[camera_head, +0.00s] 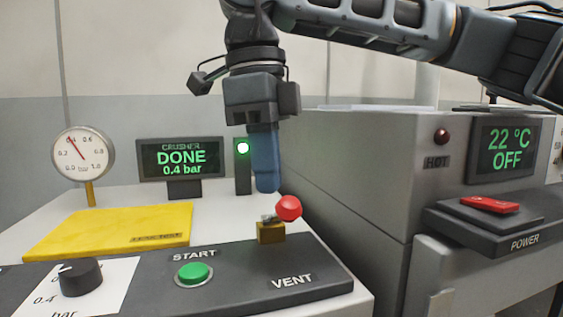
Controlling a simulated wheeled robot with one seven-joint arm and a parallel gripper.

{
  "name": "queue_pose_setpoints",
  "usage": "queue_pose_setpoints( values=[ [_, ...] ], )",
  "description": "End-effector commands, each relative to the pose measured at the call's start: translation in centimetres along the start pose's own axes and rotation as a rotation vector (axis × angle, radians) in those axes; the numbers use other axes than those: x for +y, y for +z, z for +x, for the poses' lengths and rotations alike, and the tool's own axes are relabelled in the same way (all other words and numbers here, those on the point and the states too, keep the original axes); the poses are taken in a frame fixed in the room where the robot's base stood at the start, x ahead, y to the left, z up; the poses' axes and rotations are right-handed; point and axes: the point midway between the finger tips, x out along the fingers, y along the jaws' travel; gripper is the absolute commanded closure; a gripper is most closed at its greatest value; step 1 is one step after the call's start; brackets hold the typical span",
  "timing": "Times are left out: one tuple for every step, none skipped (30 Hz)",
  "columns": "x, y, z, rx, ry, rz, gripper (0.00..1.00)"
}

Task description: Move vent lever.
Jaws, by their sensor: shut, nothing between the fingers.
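The vent lever (288,208) has a red ball knob and stands on a small brass block (271,233) on the dark control panel, above the VENT label. The knob leans to the right of the block. My gripper (267,188) points down with its blue fingers shut and empty. In the picture its tips are just above and a little left of the red knob. Whether they touch the knob cannot be told from this one view.
A green START button (194,273) and a black knob (81,277) sit left on the panel. Behind are a yellow plate (110,228), a gauge (83,152) reading about 0.4 bar and a display (180,158) showing DONE, 0.4 bar. A grey machine (365,190) stands close on the right.

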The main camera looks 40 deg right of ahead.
Motion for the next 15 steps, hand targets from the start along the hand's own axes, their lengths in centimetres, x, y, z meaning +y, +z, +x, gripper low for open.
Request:
queue_pose_setpoints(
  values=[
    [0.0,0.7,-0.5,0.000,0.000,-0.001,1.00],
    [0.1,1.1,-0.8,0.000,0.000,-0.001,1.00],
    [0.1,1.5,-0.9,0.000,0.000,-0.002,1.00],
    [0.0,1.7,-1.0,0.000,0.000,-0.001,1.00],
    [0.0,1.9,-1.0,0.000,0.000,0.000,1.00],
    [0.0,1.9,-1.0,0.000,0.000,0.000,1.00],
    [0.0,1.9,-0.9,0.000,0.000,0.000,1.00],
    [0.0,1.9,-0.9,0.000,0.000,0.000,1.00],
    [0.0,1.9,-0.9,0.000,0.000,0.000,1.00],
    [0.0,1.9,-0.9,0.000,0.000,0.000,1.00],
    [0.0,1.9,-0.9,0.000,0.000,0.000,1.00],
    [0.0,1.9,-0.9,0.000,0.000,0.000,1.00],
    [0.0,1.9,-0.9,-0.001,0.000,0.000,1.00],
    [0.0,1.9,-1.1,-0.001,-0.001,0.000,1.00],
    [0.0,1.9,-1.3,-0.001,-0.001,0.000,1.00]
  ],
)
